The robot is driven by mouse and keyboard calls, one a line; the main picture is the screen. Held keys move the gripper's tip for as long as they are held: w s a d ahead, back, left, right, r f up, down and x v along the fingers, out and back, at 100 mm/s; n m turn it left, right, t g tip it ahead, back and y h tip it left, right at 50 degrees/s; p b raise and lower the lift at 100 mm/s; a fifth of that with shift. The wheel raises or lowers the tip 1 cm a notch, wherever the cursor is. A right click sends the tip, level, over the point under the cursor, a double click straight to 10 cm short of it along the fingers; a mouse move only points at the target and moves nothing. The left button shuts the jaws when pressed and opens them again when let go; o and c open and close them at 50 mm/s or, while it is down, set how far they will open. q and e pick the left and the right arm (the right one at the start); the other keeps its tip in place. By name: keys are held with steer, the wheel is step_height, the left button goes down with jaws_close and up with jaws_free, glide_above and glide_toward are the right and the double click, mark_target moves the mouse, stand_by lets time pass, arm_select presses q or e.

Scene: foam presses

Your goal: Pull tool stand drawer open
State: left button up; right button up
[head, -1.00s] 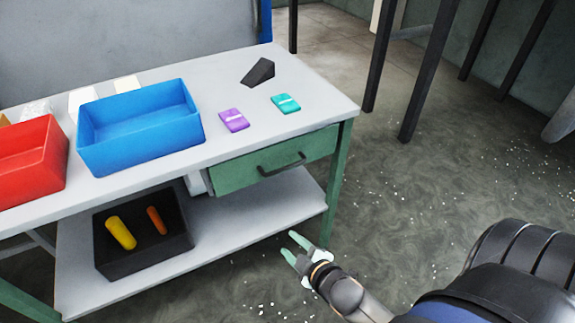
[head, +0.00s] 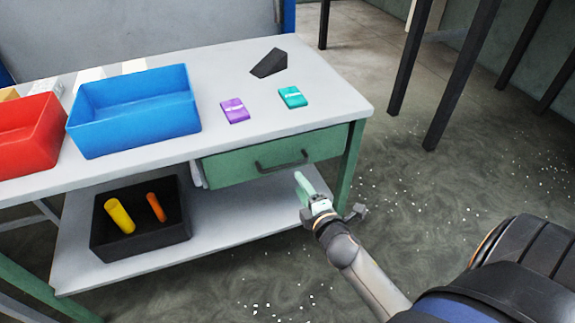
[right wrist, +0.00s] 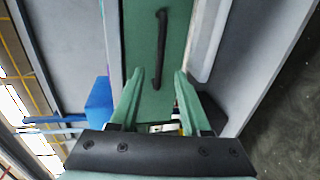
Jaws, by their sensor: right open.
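The tool stand drawer (head: 232,168) is a green front under the right part of the tabletop, and it looks closed. Its dark bar handle (head: 281,162) runs across the front. In the right wrist view the handle (right wrist: 161,48) lies ahead of the fingertips, between their lines, on the green drawer front (right wrist: 140,45). My right gripper (head: 304,185) is open and empty, just in front of and below the handle, apart from it. Its two green fingers also show in the right wrist view (right wrist: 156,85). My left gripper is not in view.
On the tabletop (head: 225,60) stand a red bin (head: 28,135), a blue bin (head: 135,112), a purple item (head: 235,110), a teal item (head: 292,97) and a black wedge (head: 268,63). A black tray (head: 140,240) sits on the lower shelf (head: 235,225). The floor at right is open.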

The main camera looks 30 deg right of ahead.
mark_target(288, 167)
steer(key=b+x, duration=0.1)
steer(key=x, duration=0.9)
steer(key=shift+w, duration=0.4)
steer(key=shift+d, duration=0.1)
jaws_close()
stand_by(0.8)
